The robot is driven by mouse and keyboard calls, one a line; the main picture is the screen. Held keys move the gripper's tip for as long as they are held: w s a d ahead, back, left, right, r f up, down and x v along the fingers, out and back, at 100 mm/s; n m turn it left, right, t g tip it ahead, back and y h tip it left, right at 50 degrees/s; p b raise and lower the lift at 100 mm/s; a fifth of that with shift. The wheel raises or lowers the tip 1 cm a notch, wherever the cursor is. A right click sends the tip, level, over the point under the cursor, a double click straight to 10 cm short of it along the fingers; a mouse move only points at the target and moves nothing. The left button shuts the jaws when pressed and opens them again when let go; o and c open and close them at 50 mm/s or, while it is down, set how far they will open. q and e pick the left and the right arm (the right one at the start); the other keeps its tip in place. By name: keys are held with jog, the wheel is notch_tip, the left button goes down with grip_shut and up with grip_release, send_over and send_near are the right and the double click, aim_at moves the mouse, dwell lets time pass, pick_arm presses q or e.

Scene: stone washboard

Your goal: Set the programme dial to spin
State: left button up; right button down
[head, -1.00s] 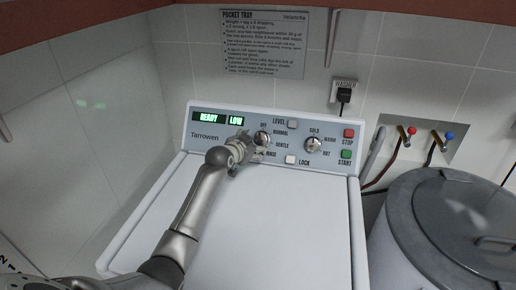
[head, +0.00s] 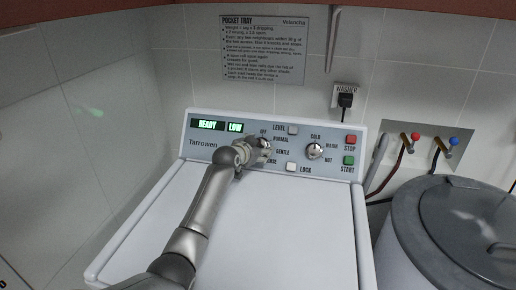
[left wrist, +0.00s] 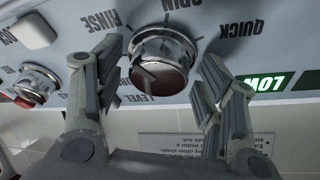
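The programme dial (head: 264,142) is a round silver knob on the washer's control panel, partly hidden by my left gripper (head: 255,150) in the head view. In the left wrist view, which is upside down, the dial (left wrist: 163,58) sits between the two spread fingers of my left gripper (left wrist: 161,62). A gap shows on each side, more clearly on the right. SPIN, RINSE and QUICK labels show around the dial; SPIN is cut off by the frame edge. I cannot tell for sure which label the dial points to. My right gripper is not in view.
A second dial (head: 314,151), a white LOCK button (head: 291,166), a white LEVEL button (head: 293,130), a red STOP button (head: 350,140) and a green START button (head: 348,160) share the panel. The display (head: 208,124) reads READY and LOW. A grey lidded bin (head: 400,235) stands right.

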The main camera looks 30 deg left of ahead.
pick_arm(q)
jog(key=c, duration=0.7)
jog(key=shift+m, duration=0.3)
jog(key=m+h, duration=0.1)
jog(key=m, duration=0.3)
jog(key=shift+a+g, duration=0.2)
jog(key=shift+g, duration=0.2)
jog(key=m, duration=0.3)
jog(key=m+g+h+b, duration=0.1)
jog(key=m, duration=0.1)
jog(key=shift+w+r+m+g, duration=0.1)
jog(key=shift+r+m+g, duration=0.05)
jog(key=shift+m+g, duration=0.2)
jog(key=shift+m, duration=0.25)
jog(key=o, duration=1)
jog(key=shift+d, duration=0.1)
